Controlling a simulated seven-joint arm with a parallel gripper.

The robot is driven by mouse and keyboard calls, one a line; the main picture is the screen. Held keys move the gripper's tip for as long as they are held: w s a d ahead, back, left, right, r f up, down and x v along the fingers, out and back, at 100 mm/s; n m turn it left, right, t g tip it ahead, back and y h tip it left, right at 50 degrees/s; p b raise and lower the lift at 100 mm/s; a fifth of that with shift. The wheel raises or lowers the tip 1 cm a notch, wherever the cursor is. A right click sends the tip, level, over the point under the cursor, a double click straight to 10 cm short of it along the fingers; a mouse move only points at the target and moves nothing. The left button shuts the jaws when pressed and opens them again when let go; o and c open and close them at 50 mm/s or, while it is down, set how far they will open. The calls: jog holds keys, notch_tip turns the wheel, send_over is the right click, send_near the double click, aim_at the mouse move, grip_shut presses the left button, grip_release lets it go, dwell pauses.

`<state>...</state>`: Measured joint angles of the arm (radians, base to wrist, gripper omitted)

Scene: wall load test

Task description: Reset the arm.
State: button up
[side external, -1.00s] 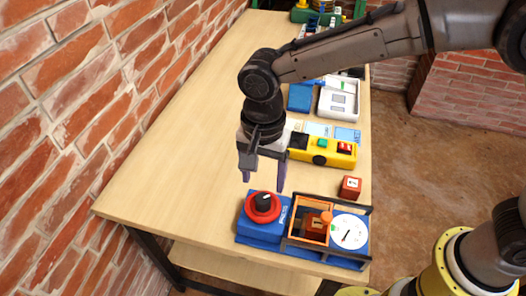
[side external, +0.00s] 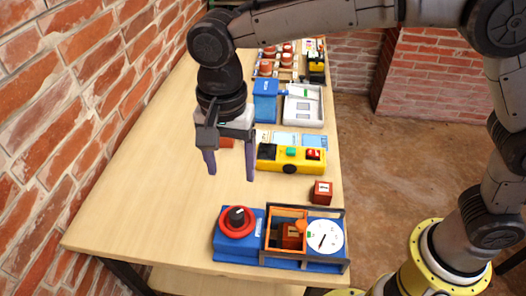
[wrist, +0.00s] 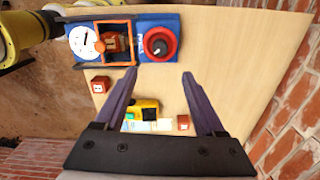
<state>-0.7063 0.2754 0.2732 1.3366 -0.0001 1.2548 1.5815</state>
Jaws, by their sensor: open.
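My gripper (side external: 229,172) is open and empty, with two purple fingers pointing down above the wooden table. It also shows in the wrist view (wrist: 158,80), with the fingers spread apart. In the side view it is behind and above a blue device (side external: 240,250), clear of it. The device has a red knob ring with a dark centre (side external: 237,221), an orange-framed bay holding a brown-red block (side external: 291,237), and a white dial (side external: 324,236).
A small red cube (side external: 321,192) sits near the table's right edge. A yellow box with buttons (side external: 291,159), a white tray (side external: 304,105) and a blue bin (side external: 265,100) stand farther back. A brick wall (side external: 60,110) runs along the left. The table's left front (side external: 130,215) is bare.

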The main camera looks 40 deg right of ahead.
jog(key=s+d+r+m+t+y, duration=0.1)
jog(key=s+d+r+t, duration=0.1)
jog(key=d+r, duration=0.6)
jog(key=s+d+r+m+t, duration=0.1)
jog(key=d+r, duration=0.3)
jog(key=d, duration=0.8)
jog(key=s+d+f+n+t, duration=0.1)
jog(key=s+d+n+t, duration=0.15)
jog(key=s+d, duration=0.55)
jog(key=s+d+f+n+h, duration=0.1)
jog(key=s+f+n, duration=0.6)
jog(key=n, duration=0.2)
jog(key=shift+s+d+f, duration=0.15)
jog(key=shift+d+f, duration=0.15)
jog(key=shift+n, duration=0.25)
